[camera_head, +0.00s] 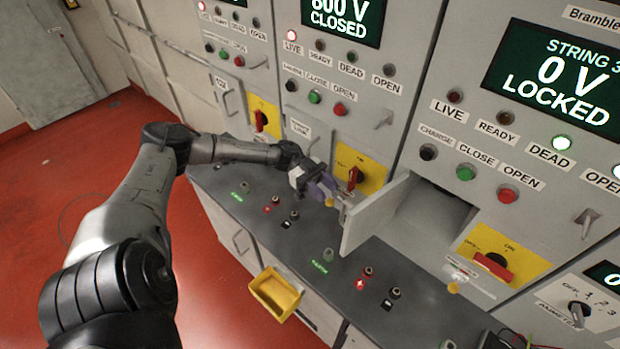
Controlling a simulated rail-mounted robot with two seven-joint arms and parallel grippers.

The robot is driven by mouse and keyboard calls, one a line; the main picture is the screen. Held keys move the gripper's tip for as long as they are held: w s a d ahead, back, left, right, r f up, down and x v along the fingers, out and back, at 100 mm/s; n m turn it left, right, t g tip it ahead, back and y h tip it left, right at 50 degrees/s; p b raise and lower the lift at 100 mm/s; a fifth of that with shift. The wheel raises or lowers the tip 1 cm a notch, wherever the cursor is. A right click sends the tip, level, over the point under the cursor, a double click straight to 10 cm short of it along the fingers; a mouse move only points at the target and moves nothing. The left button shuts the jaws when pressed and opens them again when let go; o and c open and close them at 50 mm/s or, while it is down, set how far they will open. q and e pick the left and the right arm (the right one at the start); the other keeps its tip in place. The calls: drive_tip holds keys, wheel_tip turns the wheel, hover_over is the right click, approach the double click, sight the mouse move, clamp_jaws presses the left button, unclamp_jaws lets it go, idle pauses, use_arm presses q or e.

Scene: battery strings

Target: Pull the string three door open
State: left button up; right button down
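The string three panel, with its "0 V LOCKED" display (555,75), stands at the right. A small grey door (374,214) on it stands swung outward over the counter, hinged at the left of a recess (432,213). The recess interior looks plain grey. My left gripper (336,196) is at the left side of the door, close to its free edge. Small metal parts show by the fingertips, and I cannot tell whether the fingers are closed on them or touch the door. My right gripper is out of view.
A red rotary handle (492,264) on a yellow plate lies horizontal below the recess. Another red handle (354,179) stands upright right behind my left gripper. A dark counter (330,285) with several small knobs runs below. A yellow bin (275,293) hangs at its front.

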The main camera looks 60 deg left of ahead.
use_arm(q)
drive_tip(key=b+v, duration=0.1)
drive_tip(key=v, duration=0.6)
idle(0.7)
